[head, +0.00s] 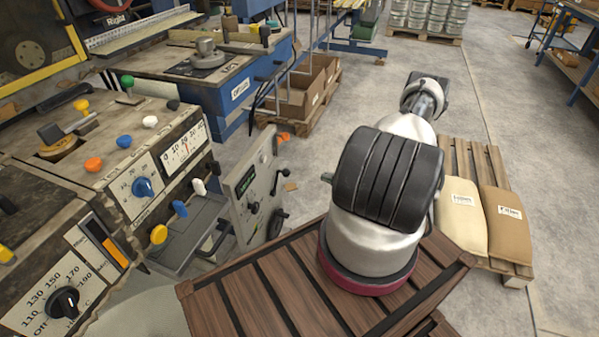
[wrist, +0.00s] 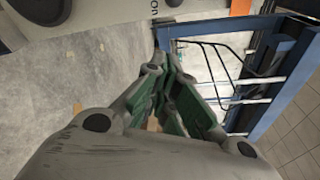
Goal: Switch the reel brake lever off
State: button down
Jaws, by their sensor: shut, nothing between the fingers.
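I cannot tell which control is the reel brake lever. The machine at the left carries several coloured knobs: a green-knobbed lever (head: 127,82), an orange knob (head: 93,164) and a yellow-knobbed lever (head: 81,105) among them. Along its side, a yellow knob (head: 158,234) and a blue knob (head: 180,208) stick out.
A grey panel with handwheels (head: 250,195) stands right of the machine. A blue bench (head: 235,95) and cardboard boxes (head: 308,88) are behind it. A pallet with sacks (head: 460,215) is at the right. A blue frame (wrist: 285,95) shows in the wrist view.

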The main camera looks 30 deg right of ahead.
jog(key=w+a, duration=0.8)
jog(key=shift+a+r, duration=0.3)
jog(key=shift+r, duration=0.15)
jog(key=shift+d, duration=0.1)
dwell(0.3)
